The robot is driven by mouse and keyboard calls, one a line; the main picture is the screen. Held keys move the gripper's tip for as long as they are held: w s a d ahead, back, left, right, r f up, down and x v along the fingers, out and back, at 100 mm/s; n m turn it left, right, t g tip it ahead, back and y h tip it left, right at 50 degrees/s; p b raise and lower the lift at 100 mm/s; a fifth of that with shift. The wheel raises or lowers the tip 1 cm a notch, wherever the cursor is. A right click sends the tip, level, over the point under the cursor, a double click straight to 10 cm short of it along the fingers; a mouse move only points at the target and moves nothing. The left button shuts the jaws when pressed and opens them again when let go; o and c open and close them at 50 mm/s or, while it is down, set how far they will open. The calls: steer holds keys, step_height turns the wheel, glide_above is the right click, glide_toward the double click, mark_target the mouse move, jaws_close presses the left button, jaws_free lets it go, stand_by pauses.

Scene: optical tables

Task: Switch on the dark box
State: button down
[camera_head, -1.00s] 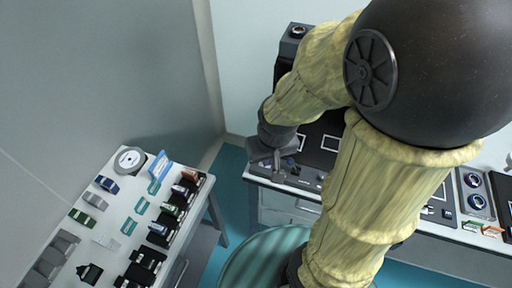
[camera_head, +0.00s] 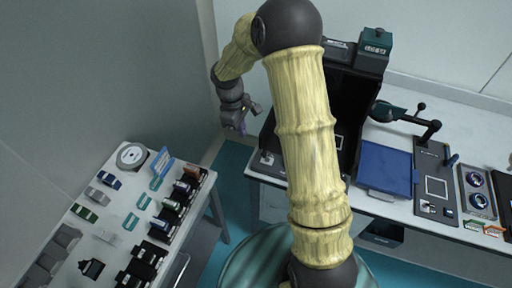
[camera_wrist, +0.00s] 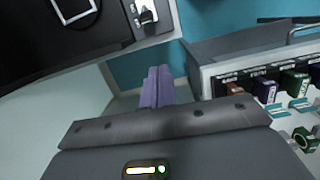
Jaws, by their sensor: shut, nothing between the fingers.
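The dark box (camera_head: 357,98) is a tall black enclosure on the right-hand table, partly hidden behind my arm. Its base has a panel with a small switch (camera_head: 268,158) at the front left corner. In the wrist view the black base (camera_wrist: 50,42) fills the upper left, with a white square outline and the black switch on a grey plate (camera_wrist: 147,13). My gripper (camera_head: 242,129) is in the air to the left of the dark box, clear of it. Its purple fingers (camera_wrist: 157,86) are shut together, with nothing between them, pointing below the switch plate in the wrist view.
A blue board (camera_head: 386,168), a black lamp-like arm (camera_head: 425,124) and two round dials (camera_head: 477,190) are on the right-hand table. A left-hand table (camera_head: 120,215) holds several small coloured items and a round white disc (camera_head: 131,156). Teal floor shows between the tables.

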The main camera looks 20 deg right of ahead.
mark_target(264, 154)
steer(key=shift+w+a+f+n, duration=0.1)
steer(key=shift+w+f+n, duration=0.2)
steer(key=shift+w+f, duration=0.2)
steer(key=s+d+f+p, duration=0.1)
steer(key=f, duration=0.1)
steer(key=s+d+f+p, duration=0.1)
steer(key=f, duration=0.2)
steer(key=d+f, duration=0.2)
steer(key=shift+s+f+p, duration=0.4)
steer(key=shift+s+d, duration=0.15)
steer(key=shift+r, duration=0.1)
stand_by(0.3)
